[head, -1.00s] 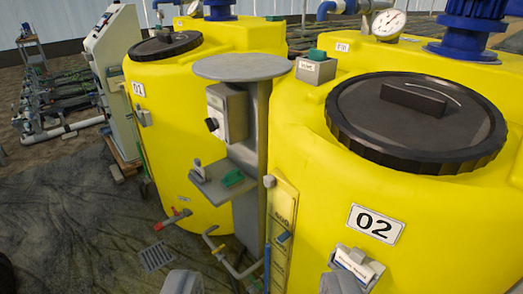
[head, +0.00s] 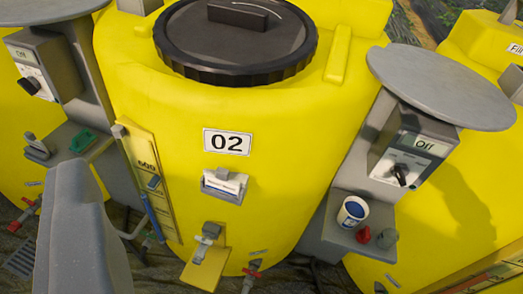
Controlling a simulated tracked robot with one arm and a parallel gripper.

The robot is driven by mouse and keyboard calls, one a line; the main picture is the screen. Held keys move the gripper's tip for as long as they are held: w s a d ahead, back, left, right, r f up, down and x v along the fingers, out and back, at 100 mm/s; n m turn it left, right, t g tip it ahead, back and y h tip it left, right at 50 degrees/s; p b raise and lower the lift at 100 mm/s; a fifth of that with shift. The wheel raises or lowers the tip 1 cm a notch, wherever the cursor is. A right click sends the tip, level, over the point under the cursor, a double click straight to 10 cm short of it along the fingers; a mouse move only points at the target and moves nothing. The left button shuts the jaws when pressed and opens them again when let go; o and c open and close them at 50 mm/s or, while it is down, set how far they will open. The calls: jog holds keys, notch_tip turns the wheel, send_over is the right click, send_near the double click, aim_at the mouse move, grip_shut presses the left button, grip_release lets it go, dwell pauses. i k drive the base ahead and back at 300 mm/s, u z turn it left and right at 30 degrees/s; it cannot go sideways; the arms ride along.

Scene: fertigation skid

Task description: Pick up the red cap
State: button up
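A small red cap (head: 363,234) sits on the grey shelf (head: 335,232) of the right-hand control post, right of tank 02. A white and blue cup (head: 352,212) stands just left of and behind it, and a grey knob-like piece (head: 387,238) is close on its right. One large grey finger of my gripper (head: 80,230) shows at the lower left, well apart from the red cap. The other finger is not visible, so the opening between them cannot be seen.
Yellow tank 02 (head: 270,150) with a black lid (head: 237,38) fills the middle. A round grey plate (head: 440,85) and a control box reading Off (head: 412,148) stand above the shelf. A sample valve (head: 206,240) sticks out low on the tank front. The left post has another shelf (head: 70,146).

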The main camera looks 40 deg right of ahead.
aim_at(364, 236)
jog(key=z, duration=1.4)
jog(key=k, duration=0.5)
jog(key=z, duration=0.3)
jog(key=i, duration=0.5)
jog(key=u, duration=0.05)
